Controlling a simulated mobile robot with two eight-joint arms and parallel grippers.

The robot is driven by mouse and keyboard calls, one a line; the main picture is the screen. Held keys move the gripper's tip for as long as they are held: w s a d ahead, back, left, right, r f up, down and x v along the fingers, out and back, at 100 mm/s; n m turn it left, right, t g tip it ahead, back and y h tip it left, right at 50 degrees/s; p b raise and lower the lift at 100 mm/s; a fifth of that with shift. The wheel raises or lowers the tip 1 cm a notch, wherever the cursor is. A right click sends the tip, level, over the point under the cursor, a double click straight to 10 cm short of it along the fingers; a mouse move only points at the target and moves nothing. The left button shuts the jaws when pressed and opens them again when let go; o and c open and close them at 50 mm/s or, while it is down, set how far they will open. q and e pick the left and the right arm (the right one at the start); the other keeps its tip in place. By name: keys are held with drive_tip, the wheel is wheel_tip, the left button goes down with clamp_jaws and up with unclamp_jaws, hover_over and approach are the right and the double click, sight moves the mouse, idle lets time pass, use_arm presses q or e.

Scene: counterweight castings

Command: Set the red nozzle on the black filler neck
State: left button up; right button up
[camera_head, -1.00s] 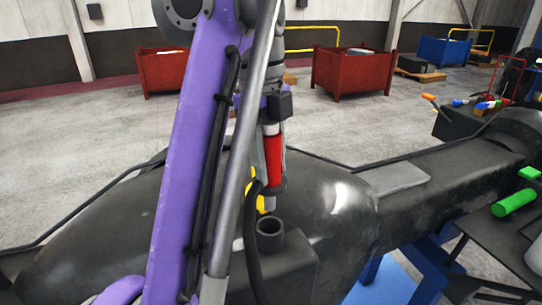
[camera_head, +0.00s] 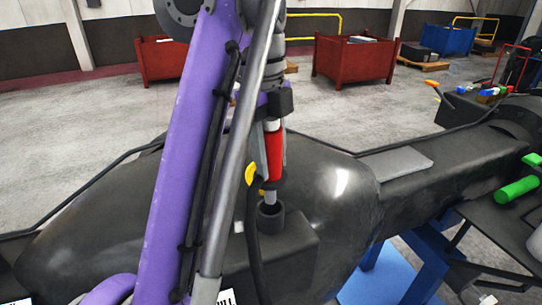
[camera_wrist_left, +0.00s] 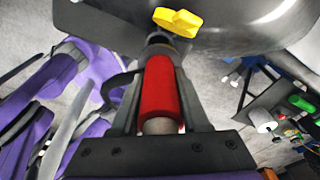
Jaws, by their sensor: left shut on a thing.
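The red nozzle (camera_head: 275,156) is a red cylinder with a pale grey tip pointing down. My left gripper (camera_head: 268,172) is shut on it and holds it nearly upright. The black filler neck (camera_head: 271,222) is a short open tube on a dark block of the casting, directly below. The nozzle's tip appears at the neck's opening; I cannot tell whether it is inside or just over it. In the left wrist view the red nozzle (camera_wrist_left: 160,90) lies between both fingers of the gripper (camera_wrist_left: 160,70). My right gripper is out of view.
A yellow piece (camera_head: 251,174) sits beside the nozzle. The dark casting (camera_head: 335,205) fills the foreground, with a grey flat plate (camera_head: 395,163) at its right. A green cylinder (camera_head: 516,190) lies far right. Red bins (camera_head: 352,60) stand behind on open floor.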

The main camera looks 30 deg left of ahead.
sight(265, 131)
use_arm(q)
drive_tip(key=shift+p, duration=0.35)
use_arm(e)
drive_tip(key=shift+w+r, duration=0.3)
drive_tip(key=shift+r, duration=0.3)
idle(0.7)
use_arm(q)
drive_tip(key=shift+f+b, duration=1.6)
drive_tip(key=shift+f, duration=1.6)
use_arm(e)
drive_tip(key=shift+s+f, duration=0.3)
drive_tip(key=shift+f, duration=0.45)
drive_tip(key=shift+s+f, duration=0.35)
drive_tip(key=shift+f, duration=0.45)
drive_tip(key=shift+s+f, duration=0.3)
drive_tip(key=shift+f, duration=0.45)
use_arm(q)
drive_tip(key=o, duration=1.2)
